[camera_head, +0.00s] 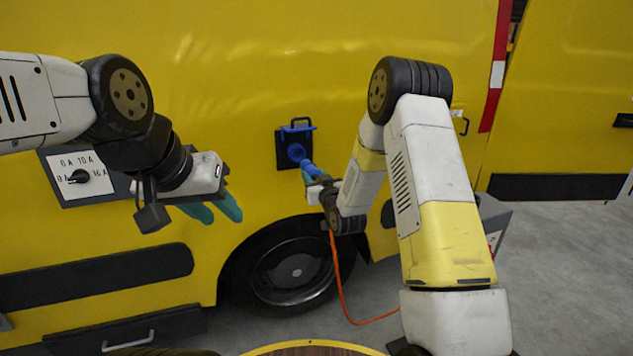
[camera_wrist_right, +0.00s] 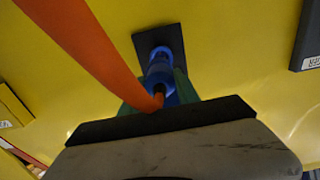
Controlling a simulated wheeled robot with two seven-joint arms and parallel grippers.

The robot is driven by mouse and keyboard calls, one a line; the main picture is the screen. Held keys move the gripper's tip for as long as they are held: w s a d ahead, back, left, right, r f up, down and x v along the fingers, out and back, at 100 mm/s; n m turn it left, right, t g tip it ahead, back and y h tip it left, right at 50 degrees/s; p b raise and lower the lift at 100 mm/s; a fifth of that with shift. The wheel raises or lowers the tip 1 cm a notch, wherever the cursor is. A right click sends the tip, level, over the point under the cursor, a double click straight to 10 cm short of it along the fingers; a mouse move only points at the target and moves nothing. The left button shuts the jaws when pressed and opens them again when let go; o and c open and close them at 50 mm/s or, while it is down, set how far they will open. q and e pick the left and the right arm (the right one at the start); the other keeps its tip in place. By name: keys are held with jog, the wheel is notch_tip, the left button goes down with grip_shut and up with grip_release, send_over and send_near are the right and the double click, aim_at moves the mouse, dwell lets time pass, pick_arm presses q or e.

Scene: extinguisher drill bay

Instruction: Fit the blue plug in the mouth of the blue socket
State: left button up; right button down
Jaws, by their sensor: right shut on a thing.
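The blue socket (camera_head: 296,152) sits on a dark square plate on the yellow van side, its lid raised above the mouth. My right gripper (camera_head: 311,177) is shut on the blue plug (camera_head: 308,168), just below and right of the socket. The plug points at the mouth; its front end meets or nearly meets it, and I cannot tell whether it is inside. In the right wrist view the plug (camera_wrist_right: 160,78) lines up with the socket (camera_wrist_right: 160,53), between the green fingers.
An orange cable (camera_head: 338,275) hangs from the plug to the floor and crosses the right wrist view (camera_wrist_right: 85,45). A wheel (camera_head: 290,270) is below the socket. A grey box (camera_head: 493,218) stands behind my right arm.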

aim_at(303, 161)
jog(key=shift+s+r, duration=0.1)
jog(key=shift+r, duration=0.1)
jog(key=shift+x, duration=2.85)
jog(key=shift+x, duration=2.7)
jog(key=shift+r, duration=0.1)
jog(key=c, duration=0.8)
grip_release()
